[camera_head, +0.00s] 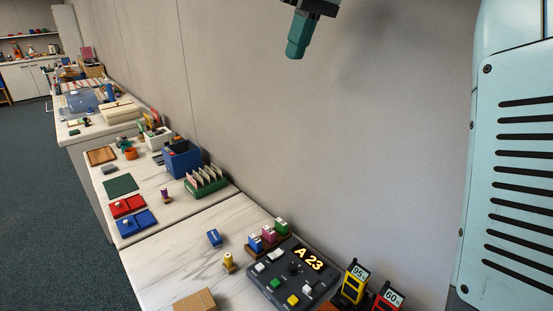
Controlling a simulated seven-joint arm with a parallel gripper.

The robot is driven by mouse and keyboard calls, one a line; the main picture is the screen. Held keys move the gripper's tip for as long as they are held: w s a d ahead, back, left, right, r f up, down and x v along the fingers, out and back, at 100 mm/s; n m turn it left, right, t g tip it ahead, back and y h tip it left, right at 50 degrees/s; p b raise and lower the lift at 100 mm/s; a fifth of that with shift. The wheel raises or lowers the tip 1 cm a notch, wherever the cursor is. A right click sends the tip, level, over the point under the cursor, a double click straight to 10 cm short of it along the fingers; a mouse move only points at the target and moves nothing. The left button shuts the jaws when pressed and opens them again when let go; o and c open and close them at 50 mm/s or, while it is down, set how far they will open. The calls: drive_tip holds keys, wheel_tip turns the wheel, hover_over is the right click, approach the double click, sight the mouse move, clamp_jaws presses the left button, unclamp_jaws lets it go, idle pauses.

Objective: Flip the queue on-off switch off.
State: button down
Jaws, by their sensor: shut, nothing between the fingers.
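The queue console (263,291) is a dark box near the bottom of the view, on the near marble-topped table. Its lit display (309,259) reads "A 23". Its top carries a green button (275,283), a yellow button (293,300), a black knob (294,268) and several small white controls. One white control (307,289) stands at the right side. I cannot tell which control is the on-off switch, or its position. My gripper (295,52) is at the top, in front of the wall, well above the console. Its teal fingers are together and empty.
Blue, pink and green blocks (268,237) stand behind the console. Yellow "85" (355,280) and red "60" (388,298) signs stand to its right. A yellow figure (229,262), a blue block (214,238) and a cardboard box (195,301) lie left. The wall runs behind.

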wheel_tip(320, 180, down, 39)
drive_tip(key=shift+f, duration=0.1)
approach(272, 256)
drive_tip(key=x, duration=0.2)
drive_tip(key=w+x, duration=0.1)
drive_tip(key=x, duration=0.2)
drive_tip(key=shift+s+a+f, duration=0.15)
drive_tip(key=shift+f, duration=0.5)
drive_tip(key=shift+s+a+f, duration=0.25)
drive_tip(key=shift+f, duration=0.15)
drive_tip(key=shift+w+d, duration=0.1)
